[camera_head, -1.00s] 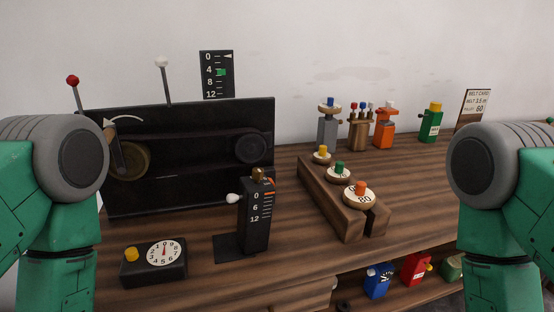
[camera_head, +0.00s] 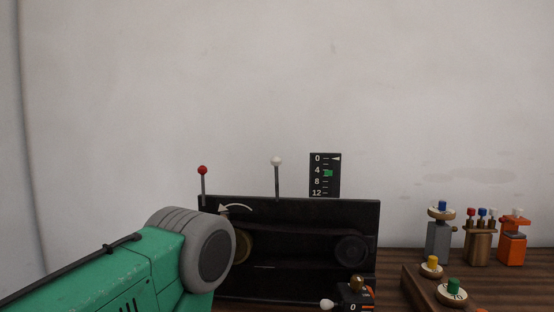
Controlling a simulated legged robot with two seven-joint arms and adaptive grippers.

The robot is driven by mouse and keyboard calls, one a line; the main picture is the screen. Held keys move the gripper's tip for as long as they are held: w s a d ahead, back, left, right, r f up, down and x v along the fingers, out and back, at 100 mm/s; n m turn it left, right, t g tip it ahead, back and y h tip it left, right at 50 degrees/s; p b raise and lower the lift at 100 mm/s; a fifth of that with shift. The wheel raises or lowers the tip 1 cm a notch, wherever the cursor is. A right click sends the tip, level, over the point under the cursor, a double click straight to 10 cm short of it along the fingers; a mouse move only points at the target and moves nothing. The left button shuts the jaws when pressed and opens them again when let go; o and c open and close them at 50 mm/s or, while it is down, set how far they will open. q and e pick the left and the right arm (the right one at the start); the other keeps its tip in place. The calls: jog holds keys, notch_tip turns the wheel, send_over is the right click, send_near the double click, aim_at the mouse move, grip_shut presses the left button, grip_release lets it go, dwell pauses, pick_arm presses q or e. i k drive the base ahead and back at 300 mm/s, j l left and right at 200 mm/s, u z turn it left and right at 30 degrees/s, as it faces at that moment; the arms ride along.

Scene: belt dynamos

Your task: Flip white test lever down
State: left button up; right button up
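The white test lever (camera_head: 277,178) is a thin dark rod with a white ball on top. It stands upright at the top edge of the black panel (camera_head: 300,216). A similar lever with a red ball (camera_head: 202,171) stands upright to its left. My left arm comes in from the lower left, its grey rounded joint in front of the panel's left part. Neither my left gripper nor my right gripper shows. A black gauge (camera_head: 325,175) marked 0 to 12 with a green mark stands behind the panel, right of the white lever.
A black stand (camera_head: 353,293) with a white knob is cut off at the bottom edge. Wooden blocks with coloured knobs (camera_head: 440,284) and several small coloured devices (camera_head: 480,240) stand to the right. The wall above the panel is bare.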

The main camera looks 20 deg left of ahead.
aim_at(277, 180)
jog(key=l+u, duration=0.45)
jog(key=i+l+u, duration=0.1)
jog(key=l+u, duration=0.15)
jog(key=u, duration=0.15)
